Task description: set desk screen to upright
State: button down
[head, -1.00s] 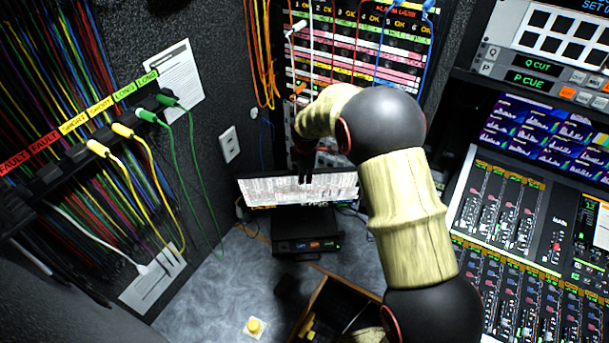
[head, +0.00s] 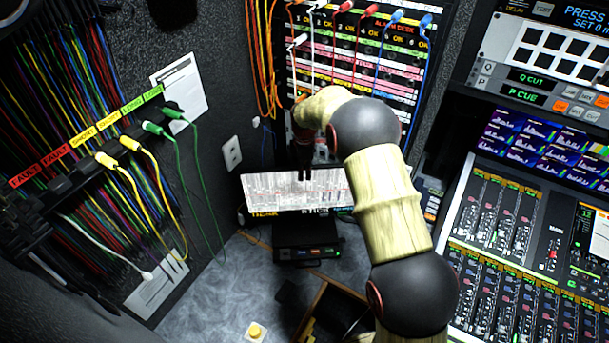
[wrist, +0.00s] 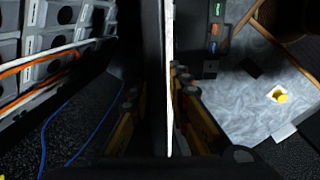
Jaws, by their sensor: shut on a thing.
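The desk screen (head: 272,193) stands at the back of the desk, its lit face showing pale waveform-like graphics. It leans back, but its exact angle is hard to judge. My gripper (head: 305,172) reaches down over its top edge, the dark fingers overlapping the upper middle of the face. In the wrist view the screen (wrist: 168,60) is seen edge-on as a thin bright face with a dark back. My gripper's fingers (wrist: 158,88) lie on both sides of it, shut on it. The rear of the screen is hidden in the head view.
A black box (head: 307,253) with small lit buttons sits in front of the screen. A yellow button (head: 255,331) is on the grey desk, beside an open bin (head: 335,312). A patch panel (head: 360,60) with cables rises behind; a mixing console (head: 500,240) stands at right.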

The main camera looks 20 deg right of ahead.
jog(key=shift+w+r, duration=0.15)
jog(key=shift+w, duration=0.05)
jog(key=c, duration=1.9)
grip_release()
jog(key=shift+w+d, duration=0.1)
jog(key=shift+o, duration=0.7)
jog(key=shift+f, duration=0.2)
notch_tip(320, 180, up, 12)
jog(key=s, duration=0.1)
jog(key=shift+s+a, duration=0.2)
jog(key=shift+s, duration=0.1)
